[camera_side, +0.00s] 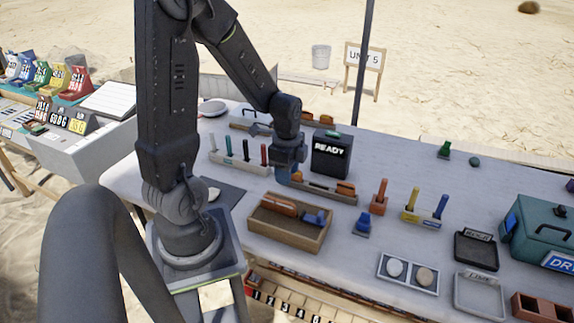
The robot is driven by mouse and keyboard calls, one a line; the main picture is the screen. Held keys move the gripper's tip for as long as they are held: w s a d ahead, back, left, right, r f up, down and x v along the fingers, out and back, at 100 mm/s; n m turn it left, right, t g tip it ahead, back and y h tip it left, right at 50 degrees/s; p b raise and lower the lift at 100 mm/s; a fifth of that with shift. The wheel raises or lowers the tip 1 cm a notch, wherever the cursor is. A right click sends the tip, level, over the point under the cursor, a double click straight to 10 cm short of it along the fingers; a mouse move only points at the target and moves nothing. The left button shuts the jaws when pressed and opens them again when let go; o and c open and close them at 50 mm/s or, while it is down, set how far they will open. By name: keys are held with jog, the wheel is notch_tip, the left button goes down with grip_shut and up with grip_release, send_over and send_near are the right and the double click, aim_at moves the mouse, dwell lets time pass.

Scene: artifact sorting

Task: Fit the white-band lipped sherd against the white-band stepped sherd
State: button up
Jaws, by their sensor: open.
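A wooden rack (322,195) in mid-table holds an orange-brown piece (345,187) at its right end and another small piece (297,176) at its left. A wooden tray (262,228) in front holds a long orange-brown piece (278,204) and a blue piece (314,218). White bands, lips and steps are too small to make out, so I cannot tell which pieces are the two named sherds. My gripper (287,170) is open and points down just over or behind the rack's left end. Its fingertips are small and partly unclear, beside something blue.
A black box (331,155) reading READY stands right behind the rack. Upright coloured pegs in a holder (238,164) stand left of my gripper. A blue clamp-like object (362,224) and a red block (379,197) stand to the right. The back right table (410,155) is fairly clear.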

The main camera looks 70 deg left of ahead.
jog(key=shift+r, duration=0.95)
jog(key=s+d+r+n+t, duration=0.2)
jog(key=d+r+n, duration=0.2)
jog(key=d+r, duration=0.4)
jog(key=s+d+r+n+t, duration=0.3)
jog(key=d+r+n, duration=0.2)
jog(key=d+r, duration=0.3)
jog(key=shift+d+t, duration=0.15)
jog(key=shift+t, duration=0.15)
jog(key=shift+c, duration=0.4)
